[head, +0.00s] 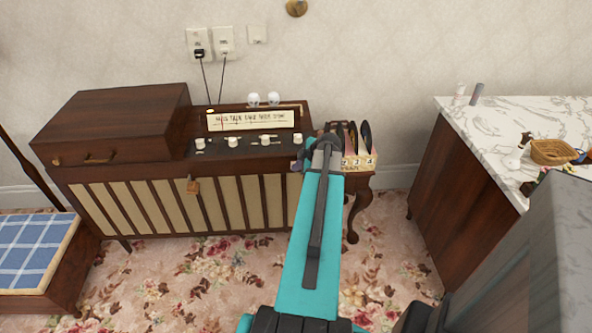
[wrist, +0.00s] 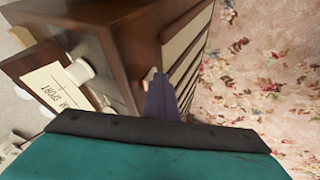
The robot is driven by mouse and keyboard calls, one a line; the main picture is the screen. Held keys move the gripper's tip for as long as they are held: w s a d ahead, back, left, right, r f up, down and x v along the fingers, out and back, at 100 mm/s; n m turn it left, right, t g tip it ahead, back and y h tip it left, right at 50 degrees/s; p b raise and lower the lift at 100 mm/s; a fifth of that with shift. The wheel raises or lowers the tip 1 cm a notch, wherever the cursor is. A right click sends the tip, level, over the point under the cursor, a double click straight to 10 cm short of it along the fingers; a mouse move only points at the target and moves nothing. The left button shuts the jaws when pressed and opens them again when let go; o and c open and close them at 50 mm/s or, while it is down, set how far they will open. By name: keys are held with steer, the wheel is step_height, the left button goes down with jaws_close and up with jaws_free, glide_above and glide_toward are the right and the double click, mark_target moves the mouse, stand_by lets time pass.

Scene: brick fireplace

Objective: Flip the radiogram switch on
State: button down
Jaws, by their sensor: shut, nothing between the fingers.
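The radiogram (head: 180,195) is a long dark wooden cabinet with a slatted cream front, left of my arm in the head view. Its dark control panel (head: 215,147) carries several white knobs (head: 232,141) below a lit dial strip (head: 250,120). I cannot tell which control is the switch. My gripper (head: 298,165) is at the panel's right end, mostly hidden by my wrist. In the wrist view its purple fingers (wrist: 159,97) are shut and empty, close to the cabinet's front edge. A white knob (wrist: 80,70) shows to their left. Contact cannot be told.
A small table (head: 360,178) with a record rack stands against the radiogram's right end. A marble-topped cabinet (head: 440,165) with a basket (head: 553,151) is on the right. A blue checked stool (head: 35,250) is at the left. Floral carpet lies open in front.

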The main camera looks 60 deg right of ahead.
steer(key=shift+r, duration=0.7)
steer(key=a+f+b+v, duration=0.1)
steer(key=a+b+v, duration=0.1)
steer(key=v, duration=1)
steer(key=shift+s+a, duration=0.3)
steer(key=shift+s, duration=0.25)
steer(key=shift+p, duration=1.5)
steer(key=f+p, duration=0.1)
steer(key=p, duration=0.1)
steer(key=shift+a+f+p, duration=0.1)
steer(key=shift+a+p, duration=0.05)
steer(key=shift+p, duration=0.2)
